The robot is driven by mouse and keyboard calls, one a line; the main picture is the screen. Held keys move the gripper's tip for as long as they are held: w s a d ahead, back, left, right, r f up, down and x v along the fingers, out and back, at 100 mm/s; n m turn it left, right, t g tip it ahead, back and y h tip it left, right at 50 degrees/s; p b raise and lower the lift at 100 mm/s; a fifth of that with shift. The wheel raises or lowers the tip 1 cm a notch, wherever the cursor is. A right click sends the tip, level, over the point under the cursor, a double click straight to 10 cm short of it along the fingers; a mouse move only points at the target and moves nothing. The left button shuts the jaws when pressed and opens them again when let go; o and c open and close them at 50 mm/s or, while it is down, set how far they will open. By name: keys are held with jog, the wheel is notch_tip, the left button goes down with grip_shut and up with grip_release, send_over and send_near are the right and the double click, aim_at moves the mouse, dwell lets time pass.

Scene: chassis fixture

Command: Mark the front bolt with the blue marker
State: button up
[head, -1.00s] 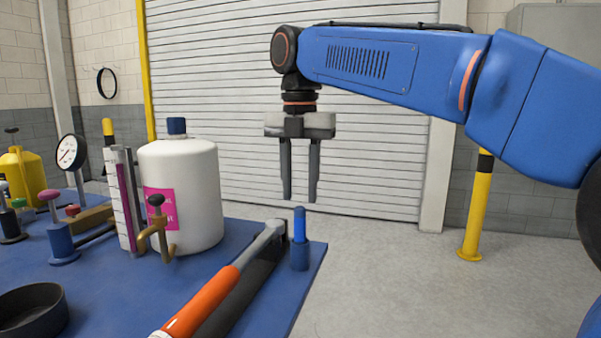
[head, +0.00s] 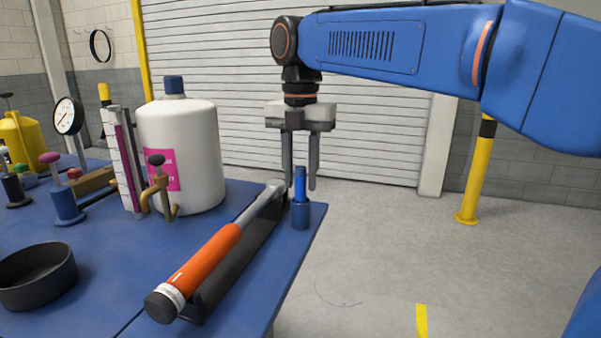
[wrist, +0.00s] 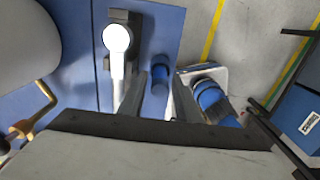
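The blue marker (head: 300,184) stands upright in a dark blue round holder (head: 300,216) at the table's right edge. It also shows from above in the wrist view (wrist: 159,76). My gripper (head: 300,192) is open and points straight down. In the head view its fingertips overlap the height of the marker's upper part, with the marker seen between them. In the wrist view the marker also lies between the two fingers, with gaps visible on both sides. I cannot pick out the front bolt in these views.
A torque wrench with an orange handle (head: 206,258) lies in a black cradle close left of the marker. A white bottle (head: 190,150), a brass clamp (head: 160,190) and a black bowl (head: 38,278) stand farther left on the blue table (head: 110,250). Open floor lies right.

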grip_shut()
jog(key=shift+r, duration=3.75)
jog(key=shift+s, duration=0.1)
